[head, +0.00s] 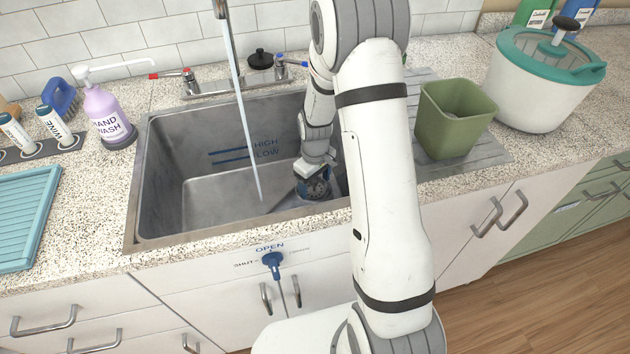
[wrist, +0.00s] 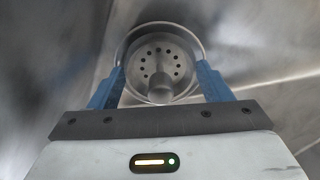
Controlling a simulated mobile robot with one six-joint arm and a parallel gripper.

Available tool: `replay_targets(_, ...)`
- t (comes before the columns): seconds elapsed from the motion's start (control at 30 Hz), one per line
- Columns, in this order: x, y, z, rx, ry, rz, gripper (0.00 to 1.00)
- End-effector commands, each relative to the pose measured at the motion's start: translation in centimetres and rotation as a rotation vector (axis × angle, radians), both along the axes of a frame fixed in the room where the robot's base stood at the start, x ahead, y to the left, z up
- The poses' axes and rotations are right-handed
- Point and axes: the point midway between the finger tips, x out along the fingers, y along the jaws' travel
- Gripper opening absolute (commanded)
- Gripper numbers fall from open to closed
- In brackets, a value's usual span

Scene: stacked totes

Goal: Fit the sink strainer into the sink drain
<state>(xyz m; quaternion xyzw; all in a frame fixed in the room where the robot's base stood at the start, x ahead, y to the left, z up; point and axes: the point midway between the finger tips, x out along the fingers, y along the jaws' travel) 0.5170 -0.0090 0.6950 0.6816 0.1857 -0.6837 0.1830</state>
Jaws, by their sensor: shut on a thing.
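The sink strainer (wrist: 160,48) is a round metal cup with a ring of dark holes and a central knob, seen in the wrist view. My gripper (wrist: 160,78) is shut on it, with the blue fingers on either side. In the head view my gripper (head: 315,188) is low inside the grey metal sink (head: 185,205), toward its front right. A shiny rim circles the strainer in the wrist view. I cannot tell whether that rim is the drain's or the strainer's own, or whether the strainer is seated. The drain is not clearly visible otherwise.
A water stream (head: 242,110) falls into the sink left of my arm. A green bin (head: 450,120) stands on the drainboard at right, near a white and teal spinner (head: 540,85). Hand wash (head: 107,115) stands left. A blue lever (head: 272,262) is on the front.

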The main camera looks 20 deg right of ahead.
Motion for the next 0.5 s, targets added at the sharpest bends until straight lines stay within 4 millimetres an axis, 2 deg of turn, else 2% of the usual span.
replay_targets(0.17,0.01,0.01,-0.56,0.000,0.000,0.000,0.45)
replay_targets(0.2,0.01,0.00,-0.49,0.000,0.000,0.000,0.73)
replay_targets(0.5,0.00,-0.01,-0.45,0.000,0.000,0.000,0.97)
